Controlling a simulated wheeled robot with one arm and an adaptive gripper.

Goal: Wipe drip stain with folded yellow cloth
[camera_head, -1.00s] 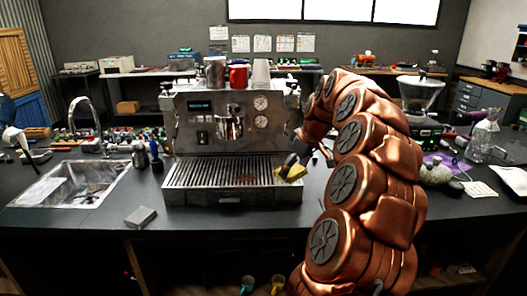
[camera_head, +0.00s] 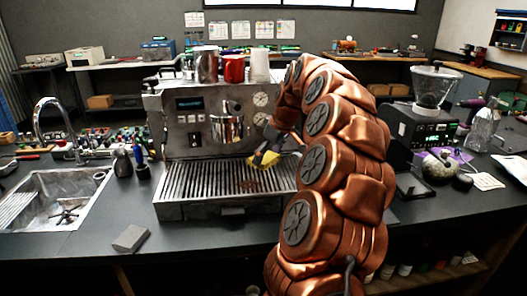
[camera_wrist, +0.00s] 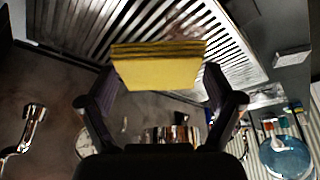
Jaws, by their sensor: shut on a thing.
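The folded yellow cloth (camera_head: 264,160) is between the fingers of my gripper (camera_head: 268,153), which is shut on it. In the wrist view the cloth (camera_wrist: 158,72) spans the two dark fingers. A reddish-brown drip stain (camera_head: 249,186) marks the slatted drip tray (camera_head: 200,181) of the espresso machine. The cloth is above the tray's right part, behind and slightly right of the stain in the head view; it appears apart from the slats. In the wrist view a reddish smear (camera_wrist: 192,28) shows on the slats (camera_wrist: 80,20) beyond the cloth.
The espresso machine (camera_head: 180,125) stands behind the tray, with a red mug (camera_head: 233,69) on top. A sink (camera_head: 55,205) is at left. A small grey block (camera_head: 130,238) lies on the counter in front. A grinder (camera_head: 428,115) stands at right.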

